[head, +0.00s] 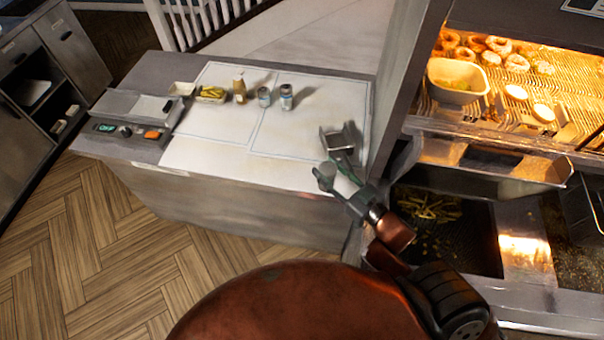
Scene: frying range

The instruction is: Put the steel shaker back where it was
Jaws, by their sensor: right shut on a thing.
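My right gripper (338,179) is shut on a small grey cylindrical thing, which looks like the steel shaker (326,173). It is over the front right part of the counter, near the counter's front edge. The gripper's fingers partly hide it. On the white counter top (215,155), a small grey shaker-like container (265,97) stands upright beside a white and blue container (286,98). My left gripper is not in view.
A yellow bottle (239,91) and a tray of fries (211,94) stand at the back left of the counter. A bent metal holder (341,138) is just beyond my right gripper. The fryer (525,245) and lit food display (500,85) are on the right. The counter's middle is clear.

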